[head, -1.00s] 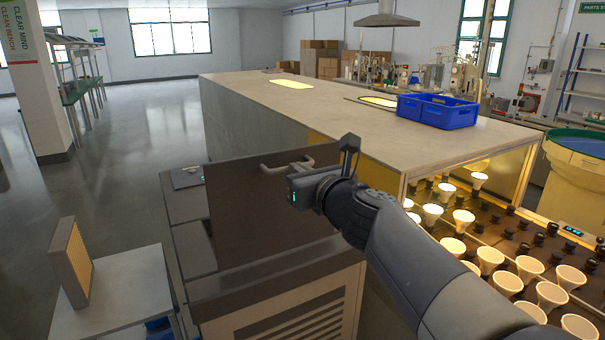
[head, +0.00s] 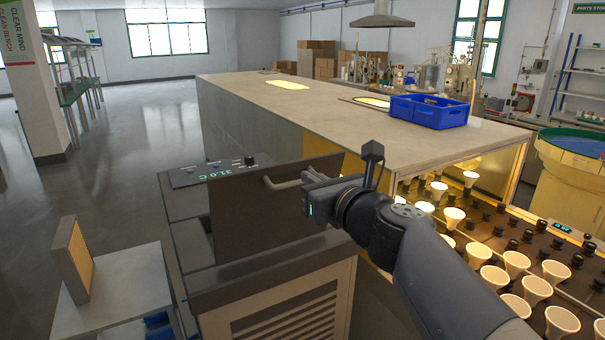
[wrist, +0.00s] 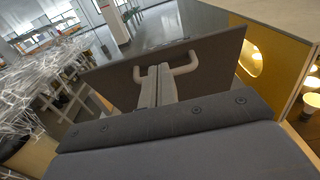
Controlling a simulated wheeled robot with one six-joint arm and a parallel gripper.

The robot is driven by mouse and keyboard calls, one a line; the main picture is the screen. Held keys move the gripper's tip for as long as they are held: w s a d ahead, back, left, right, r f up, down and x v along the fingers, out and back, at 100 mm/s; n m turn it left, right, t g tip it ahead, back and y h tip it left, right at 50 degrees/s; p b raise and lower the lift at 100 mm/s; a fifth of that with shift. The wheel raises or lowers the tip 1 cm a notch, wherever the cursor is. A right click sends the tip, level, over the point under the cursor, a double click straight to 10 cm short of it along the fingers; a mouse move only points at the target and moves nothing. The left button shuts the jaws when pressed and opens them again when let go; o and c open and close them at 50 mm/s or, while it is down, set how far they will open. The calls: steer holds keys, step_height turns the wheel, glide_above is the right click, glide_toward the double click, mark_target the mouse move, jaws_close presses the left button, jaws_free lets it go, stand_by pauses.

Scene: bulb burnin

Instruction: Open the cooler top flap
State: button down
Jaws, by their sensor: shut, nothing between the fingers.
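The cooler top flap (head: 240,220) is a dark panel standing steeply raised above the cooler body (head: 275,310). A pale bent handle (head: 284,183) is on its upper face. In the wrist view the flap (wrist: 118,80) fills the middle, with the handle (wrist: 188,65) near its upper edge. My gripper (wrist: 158,70) is shut and empty, its fingers together in front of the handle's middle. Whether they touch the handle I cannot tell. In the head view my gripper (head: 306,186) is at the handle's right end, its fingertips partly hidden.
A control panel with a green display (head: 212,172) lies behind the flap. A long bench (head: 330,105) with a blue crate (head: 430,112) stands behind. Lit bulbs in a rack (head: 495,270) are at right. A small table (head: 115,300) with an upright filter-like panel (head: 72,260) is at left.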

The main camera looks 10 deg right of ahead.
steer(key=shift+r+v, duration=0.15)
steer(key=shift+v, duration=1.15)
steer(key=shift+r+v, duration=0.15)
steer(key=shift+v, duration=1.15)
steer(key=shift+w+a, duration=0.1)
glide_toward(289, 167)
steer(key=x, duration=0.4)
steer(key=shift+w+a+b, duration=0.35)
steer(key=shift+w+b, duration=0.15)
steer(key=shift+w, duration=0.15)
steer(key=shift+w+a+f, duration=0.1)
steer(key=shift+w+a, duration=0.1)
steer(key=shift+w, duration=0.55)
steer(key=shift+s, duration=0.1)
